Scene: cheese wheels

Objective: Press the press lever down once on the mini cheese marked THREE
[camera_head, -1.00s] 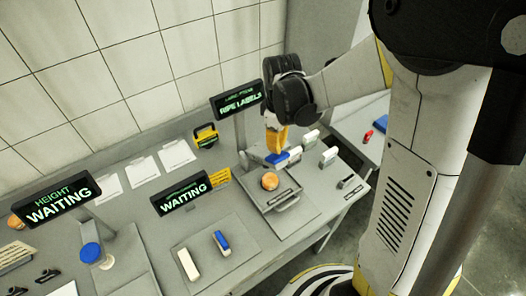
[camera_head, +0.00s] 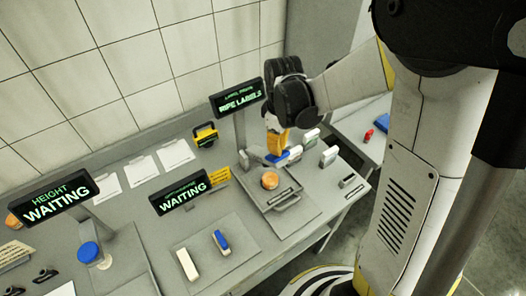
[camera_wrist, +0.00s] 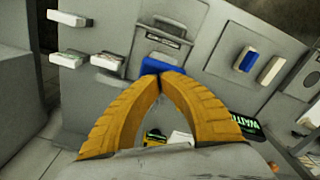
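My gripper (camera_head: 277,151) has its yellow fingers together, pointing down over the blue press lever (camera_head: 277,158). In the wrist view the fingertips (camera_wrist: 161,76) meet right at the edge of the blue lever (camera_wrist: 160,64). They look very close to it, but I cannot tell whether they touch. A round orange mini cheese (camera_head: 270,180) sits on the grey press base (camera_head: 292,206), just in front of the lever. Its marking is not readable. I cannot make out the cheese in the wrist view. The press sign (camera_head: 238,97) shows green text including "RIPE LABELS".
White blocks (camera_head: 328,156) stand right of the press. A tray (camera_head: 232,262) with a white and a blue block lies in front. Two signs read WAITING, one of them the height sign (camera_head: 60,196). A yellow-black item (camera_head: 205,135) and white sheets are at the back.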

